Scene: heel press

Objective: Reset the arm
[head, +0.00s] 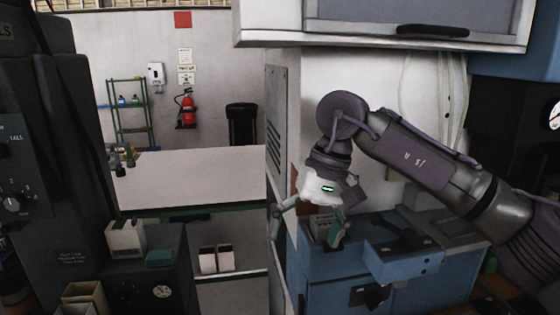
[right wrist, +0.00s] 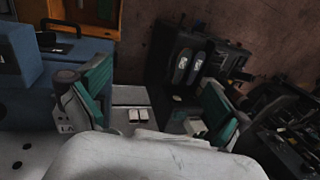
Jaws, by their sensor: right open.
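My right arm comes in from the right in the head view, bent at a raised elbow. Its gripper (head: 306,227) hangs down with the fingers spread apart, in front of the left end of the blue machine (head: 345,292). In the right wrist view the two green-padded fingers of the right gripper (right wrist: 152,103) stand wide apart with nothing held between them. My left gripper does not show in either view.
A dark machine (head: 48,170) stands at the left, with a white box (head: 126,238) on its lower ledge. Two small pale boxes (head: 216,259) sit on a low shelf. A white-topped table (head: 190,178) lies behind. A white cabinet (head: 390,25) overhangs my right arm.

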